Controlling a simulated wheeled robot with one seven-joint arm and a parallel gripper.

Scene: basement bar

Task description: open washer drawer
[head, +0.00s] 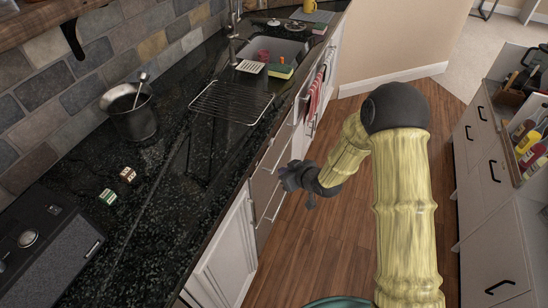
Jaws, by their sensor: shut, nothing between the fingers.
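The washer drawer front (262,192) appears to be the brownish-grey panel with long bar handles under the counter, left of my gripper. A bar handle (274,203) shows on its lower part, and another (277,152) higher up. The drawer fronts look flush with the cabinets. My dark gripper (284,179) is beside this panel, at the end of my yellow arm. It is shut and empty. I cannot tell whether it touches the panel or a handle. The gripper hides part of the front.
A sink (270,55) lies beyond. Cabinets (480,170) stand right. The wood floor (335,215) between is clear.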

